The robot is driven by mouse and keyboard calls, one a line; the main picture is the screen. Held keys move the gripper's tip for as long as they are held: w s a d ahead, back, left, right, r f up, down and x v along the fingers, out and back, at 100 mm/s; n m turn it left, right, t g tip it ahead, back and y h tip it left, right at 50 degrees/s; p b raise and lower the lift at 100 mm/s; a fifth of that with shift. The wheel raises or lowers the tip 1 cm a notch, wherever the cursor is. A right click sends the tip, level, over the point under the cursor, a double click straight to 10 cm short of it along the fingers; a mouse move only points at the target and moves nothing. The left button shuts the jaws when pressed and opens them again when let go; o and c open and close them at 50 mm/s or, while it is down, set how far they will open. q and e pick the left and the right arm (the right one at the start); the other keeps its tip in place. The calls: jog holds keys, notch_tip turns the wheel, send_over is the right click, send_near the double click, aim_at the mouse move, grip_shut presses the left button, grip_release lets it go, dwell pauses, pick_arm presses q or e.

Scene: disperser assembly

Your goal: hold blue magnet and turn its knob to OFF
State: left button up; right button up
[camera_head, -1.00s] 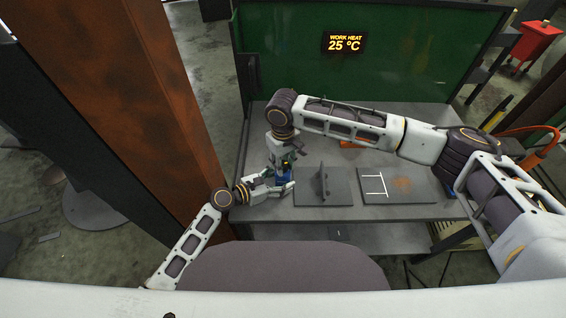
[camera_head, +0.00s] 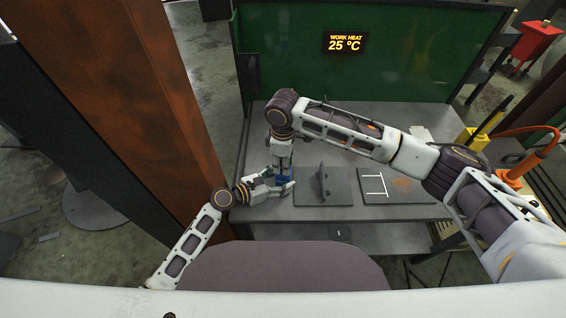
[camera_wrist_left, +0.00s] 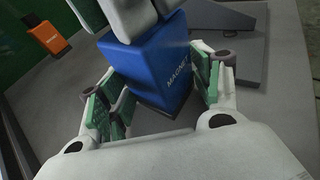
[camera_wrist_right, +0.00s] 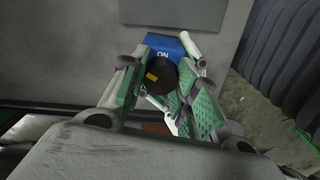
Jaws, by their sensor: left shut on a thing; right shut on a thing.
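The blue magnet (camera_head: 286,187) stands upright on the table's left part; in the left wrist view its blue body (camera_wrist_left: 155,70) shows part of the label MAGNET. My left gripper (camera_wrist_left: 158,92) is shut on its sides, low on the body. My right gripper (camera_head: 284,167) comes down from above and is shut on the dark knob (camera_wrist_right: 162,76) on the magnet's top. The knob carries a yellow mark. The word ON shows on the blue top (camera_wrist_right: 165,53) beside the knob; the word OFF is not visible.
A grey plate with an upright bracket (camera_head: 322,186) lies just right of the magnet. Another grey plate with white lines (camera_head: 398,186) lies farther right. An orange block (camera_wrist_left: 48,36) is behind. A green panel (camera_head: 390,50) closes the back; my right arm crosses above the table.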

pick_arm(q)
jog(key=shift+a, duration=0.1)
pick_arm(e)
jog(key=n, duration=0.4)
jog(key=shift+n, duration=0.6)
jog(key=o, duration=1)
jog(key=shift+r, duration=6.05)
pick_arm(q)
jog(key=o, duration=1.5)
jog(key=shift+c, duration=0.2)
